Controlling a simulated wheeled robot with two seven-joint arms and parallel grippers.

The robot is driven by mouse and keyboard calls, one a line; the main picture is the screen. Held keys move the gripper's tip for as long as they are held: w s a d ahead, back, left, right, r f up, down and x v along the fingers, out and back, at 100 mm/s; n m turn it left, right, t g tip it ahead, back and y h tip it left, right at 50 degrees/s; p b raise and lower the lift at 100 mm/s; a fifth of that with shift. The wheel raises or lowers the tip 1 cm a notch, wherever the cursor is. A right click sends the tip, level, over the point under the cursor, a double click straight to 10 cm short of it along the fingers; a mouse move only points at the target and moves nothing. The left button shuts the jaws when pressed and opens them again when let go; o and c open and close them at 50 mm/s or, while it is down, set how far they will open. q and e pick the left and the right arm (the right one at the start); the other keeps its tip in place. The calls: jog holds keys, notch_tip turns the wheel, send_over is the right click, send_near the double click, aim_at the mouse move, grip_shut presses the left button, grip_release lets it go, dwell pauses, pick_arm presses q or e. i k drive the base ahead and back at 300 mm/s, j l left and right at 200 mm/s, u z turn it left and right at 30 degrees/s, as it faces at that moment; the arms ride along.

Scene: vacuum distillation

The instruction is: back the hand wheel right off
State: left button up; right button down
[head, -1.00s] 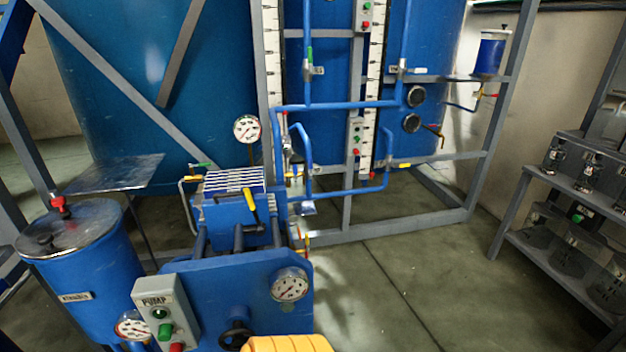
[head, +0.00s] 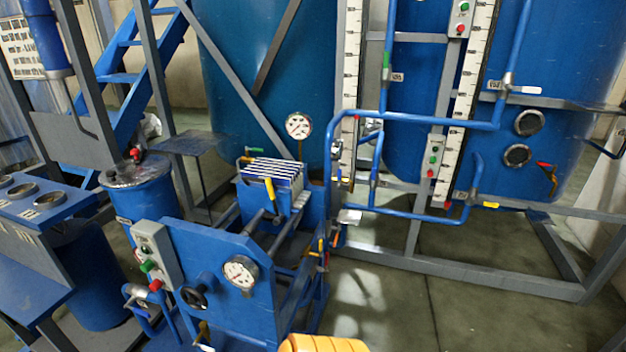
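The black hand wheel (head: 194,297) sits on the front of the blue filter press end plate (head: 213,262), to the left of a round pressure gauge (head: 241,272). Behind the plate, side bars run back to a pack of white and blue plates (head: 272,173) with a yellow handle on it. Neither of my grippers shows in the head view. Nothing is seen touching the wheel.
A grey pump box (head: 157,253) with green and red buttons stands left of the wheel. A blue drum (head: 139,195) and a blue bench with round openings (head: 45,202) are further left. A yellow-orange rounded thing (head: 322,343) shows at the bottom edge. Floor to the right is open.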

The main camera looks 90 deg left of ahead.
aim_at(197, 295)
jog(key=i+j+u, duration=0.1)
jog(key=u, duration=0.3)
jog(key=i+u, duration=0.5)
jog(key=u, duration=0.35)
jog(key=i+u, duration=0.25)
jog(key=u, duration=0.15)
jog(key=i+l+u, duration=0.15)
jog(key=u, duration=0.25)
jog(key=i+u, duration=0.15)
jog(key=u, duration=0.3)
jog(key=i+u, duration=0.15)
jog(key=u, duration=0.35)
jog(key=i+u, duration=0.15)
jog(key=u, duration=0.3)
jog(key=i+l+u, duration=0.15)
jog(key=u, duration=0.35)
jog(key=i+l+u, duration=0.1)
jog(key=u, duration=0.35)
jog(key=l+u, duration=0.25)
jog(key=u, duration=0.2)
jog(key=i+l+u, duration=0.1)
jog(key=l+u, duration=0.15)
jog(key=u, duration=0.25)
